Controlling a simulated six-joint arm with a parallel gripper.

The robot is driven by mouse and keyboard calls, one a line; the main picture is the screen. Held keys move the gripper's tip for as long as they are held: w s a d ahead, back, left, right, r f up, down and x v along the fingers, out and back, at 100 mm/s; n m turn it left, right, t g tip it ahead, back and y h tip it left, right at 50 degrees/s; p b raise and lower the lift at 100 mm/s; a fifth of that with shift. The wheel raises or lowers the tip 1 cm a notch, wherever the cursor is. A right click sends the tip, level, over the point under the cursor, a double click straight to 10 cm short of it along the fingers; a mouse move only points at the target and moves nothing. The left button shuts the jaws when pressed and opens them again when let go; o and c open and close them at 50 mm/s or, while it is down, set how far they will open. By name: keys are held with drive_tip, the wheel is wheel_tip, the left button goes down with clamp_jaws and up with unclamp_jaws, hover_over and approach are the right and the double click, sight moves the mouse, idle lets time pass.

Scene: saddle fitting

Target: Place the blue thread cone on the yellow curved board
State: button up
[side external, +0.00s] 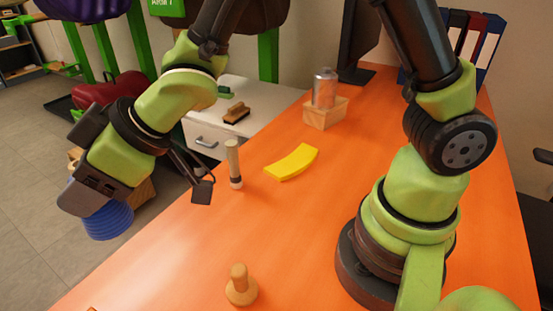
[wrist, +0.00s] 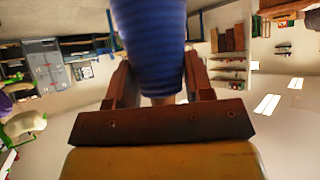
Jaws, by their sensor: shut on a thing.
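The blue thread cone (side external: 108,221) hangs below my gripper (side external: 92,196) at the left of the side external view, out past the table's left edge. In the wrist view the ribbed blue cone (wrist: 152,45) stands between the two fingers of my gripper (wrist: 152,82), which is shut on it. The fingertips are partly hidden in the side view. The yellow curved board (side external: 292,162) lies flat on the orange table, well to the right of my gripper and apart from it. Nothing rests on the board.
On the orange table (side external: 330,215) a pale upright stick (side external: 234,165) stands left of the board. A wooden peg (side external: 239,286) stands near the front. A metal can (side external: 325,88) sits in a wooden block (side external: 325,113) behind. A brush (side external: 236,113) lies on the white cabinet (side external: 258,98).

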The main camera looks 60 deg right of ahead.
drive_tip(key=shift+w+d+r, duration=0.1)
drive_tip(key=shift+d+r, duration=0.1)
drive_tip(key=shift+r, duration=0.25)
drive_tip(key=shift+w+d+r, duration=0.1)
drive_tip(key=shift+d+r, duration=0.1)
drive_tip(key=shift+r, duration=0.2)
drive_tip(key=w+d+m+t+h, duration=0.2)
drive_tip(key=w+d+m, duration=0.15)
drive_tip(key=d, duration=0.85)
drive_tip(key=s+d+m+h, duration=0.2)
drive_tip(key=d, duration=0.9)
drive_tip(key=s+d+m+t+h, duration=0.1)
drive_tip(key=s+d+m+h, duration=0.1)
drive_tip(key=d, duration=0.9)
drive_tip(key=shift+s+d, duration=0.2)
drive_tip(key=shift+d, duration=0.2)
drive_tip(key=shift+m+h, duration=0.8)
drive_tip(key=shift+m, duration=0.05)
drive_tip(key=s+d, duration=0.2)
drive_tip(key=d, duration=0.1)
drive_tip(key=s+d, duration=0.2)
drive_tip(key=s, duration=0.1)
drive_tip(key=shift+d, duration=0.4)
hover_over(293, 158)
wheel_tip(293, 158, down, 15)
drive_tip(key=shift+a+f, duration=0.1)
drive_tip(key=shift+f, duration=0.1)
